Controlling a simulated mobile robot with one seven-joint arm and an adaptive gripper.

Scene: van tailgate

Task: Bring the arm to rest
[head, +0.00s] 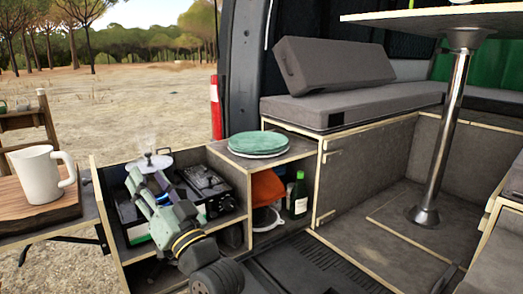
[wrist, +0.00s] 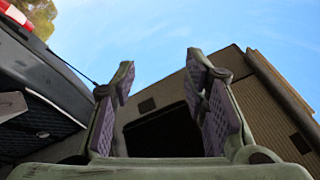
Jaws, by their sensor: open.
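My gripper (head: 143,176) is in the head view at the lower left, in front of the pull-out kitchen unit (head: 99,205). Its green fingers point up and to the left, and they overlap the stove area in the picture. In the wrist view my gripper (wrist: 162,85) has its two purple-padded fingers wide apart with nothing between them. Behind them are blue sky and a brown panelled structure (wrist: 260,110) with a dark opening. I cannot tell from the head view how far the fingers are from the unit.
A black stove (head: 208,183) sits in the unit, with a round metal lid-like piece (head: 150,163) beside it. Green plates (head: 258,143) lie on top. A green bottle (head: 298,197) stands on the shelf. A white mug (head: 40,176) stands on a wooden board (head: 45,211) at left.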

